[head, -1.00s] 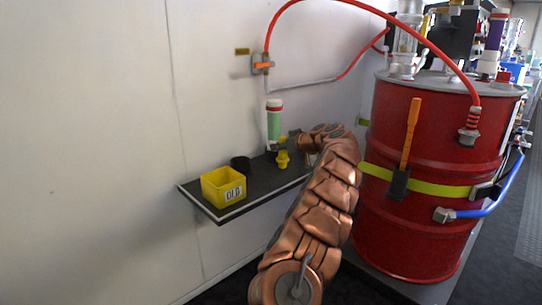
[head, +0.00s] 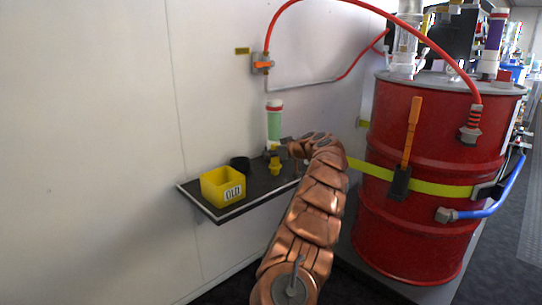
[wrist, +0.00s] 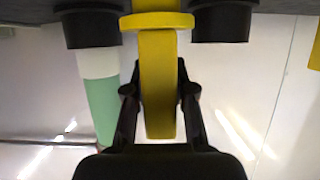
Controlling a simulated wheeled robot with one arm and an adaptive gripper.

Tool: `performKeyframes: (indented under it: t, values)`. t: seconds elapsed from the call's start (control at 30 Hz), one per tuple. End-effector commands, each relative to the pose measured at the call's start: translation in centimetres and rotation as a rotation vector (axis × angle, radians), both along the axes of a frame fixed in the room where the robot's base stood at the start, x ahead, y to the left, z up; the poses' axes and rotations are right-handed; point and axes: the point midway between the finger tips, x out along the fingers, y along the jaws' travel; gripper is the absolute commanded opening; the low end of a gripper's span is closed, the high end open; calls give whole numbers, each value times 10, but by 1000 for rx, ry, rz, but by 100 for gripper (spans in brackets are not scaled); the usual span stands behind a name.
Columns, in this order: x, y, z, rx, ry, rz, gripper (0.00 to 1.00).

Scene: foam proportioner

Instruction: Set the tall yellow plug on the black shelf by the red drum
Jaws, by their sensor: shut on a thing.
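The tall yellow plug (head: 275,166) is upright over the black shelf (head: 262,188), left of the red drum (head: 415,200). My gripper (head: 284,148) reaches in from the right and is shut on the plug's shaft. In the wrist view, which is upside down, the shaft (wrist: 158,85) is between both fingers, with its wide collar nearer the shelf. The plug's lower end runs to the picture edge, so I cannot tell whether it touches the shelf.
A green and white cylinder (head: 274,125) stands in a black holder (wrist: 90,27) close behind the plug. An empty-looking black cup (head: 240,164) and a yellow bin (head: 222,186) stand to the left. A red hose (head: 345,5) arches above. The shelf's front middle is bare.

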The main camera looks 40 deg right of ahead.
Motion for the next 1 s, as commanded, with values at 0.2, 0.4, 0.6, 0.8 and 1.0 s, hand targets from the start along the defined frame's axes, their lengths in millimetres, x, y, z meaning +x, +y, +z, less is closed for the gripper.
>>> performKeyframes:
  t: [0.2,0.4,0.6,0.8,1.0]
  values:
    - [0,0,-3,-1,0,0,0]
    - [0,0,-2,0,0,1,41]
    - [0,0,-2,0,0,0,49]
    - [0,0,-1,0,0,0,49]
    - [-7,0,7,-1,-2,-2,49]
